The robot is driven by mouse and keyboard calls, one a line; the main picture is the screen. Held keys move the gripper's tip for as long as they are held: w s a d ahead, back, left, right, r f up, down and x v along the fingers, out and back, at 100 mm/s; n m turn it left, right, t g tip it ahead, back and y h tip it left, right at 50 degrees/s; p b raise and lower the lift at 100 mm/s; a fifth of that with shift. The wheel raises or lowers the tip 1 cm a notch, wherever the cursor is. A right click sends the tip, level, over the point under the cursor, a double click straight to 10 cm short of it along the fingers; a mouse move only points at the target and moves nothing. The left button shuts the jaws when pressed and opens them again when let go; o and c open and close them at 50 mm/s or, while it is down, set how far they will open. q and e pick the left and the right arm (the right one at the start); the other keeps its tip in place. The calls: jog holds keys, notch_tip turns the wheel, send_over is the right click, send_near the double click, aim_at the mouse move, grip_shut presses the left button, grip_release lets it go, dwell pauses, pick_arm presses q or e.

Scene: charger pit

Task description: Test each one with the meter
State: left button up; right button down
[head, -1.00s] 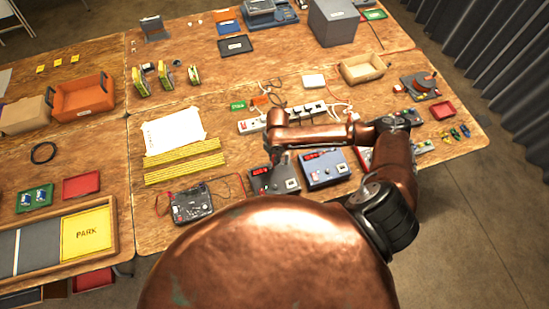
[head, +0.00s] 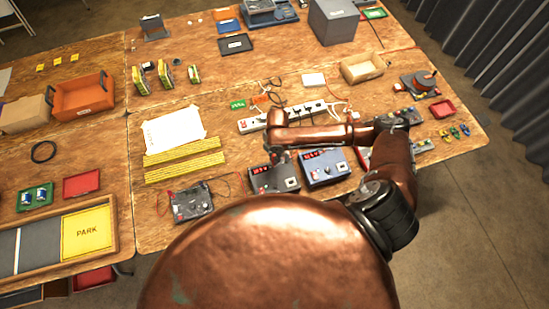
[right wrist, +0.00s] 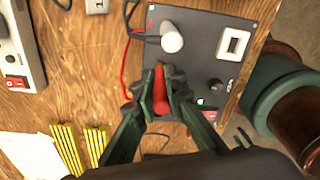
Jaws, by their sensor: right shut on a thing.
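A dark grey charger box (head: 262,188) with a red display sits at the table's front edge, beside a blue one (head: 325,178). The meter (head: 190,212), a dark box with red and black leads, lies to their left. My right gripper (head: 281,157) is over the back of the dark charger. In the right wrist view my right gripper (right wrist: 162,88) is shut on a red probe-like handle (right wrist: 160,95). The charger's face (right wrist: 190,65) lies under it, with a white-topped post and a white square. Whether the red tip touches anything is hidden. My left gripper is out of view.
A white power strip (head: 250,125) with plugs and cables lies behind the chargers. Yellow strips (head: 184,168) and a white sheet (head: 173,131) lie left. A red tray (head: 442,109) and small coloured parts are at the right. My right arm covers the table right of the chargers.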

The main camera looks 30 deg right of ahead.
aim_at(274, 155)
jog(key=shift+p, duration=0.35)
jog(key=shift+f, duration=0.3)
dwell(0.9)
jog(key=c, duration=1.9)
grip_release()
jog(key=o, duration=0.3)
jog(key=shift+r, duration=0.1)
notch_tip(274, 155, up, 7)
jog(key=p, duration=0.8)
jog(key=shift+r, duration=0.2)
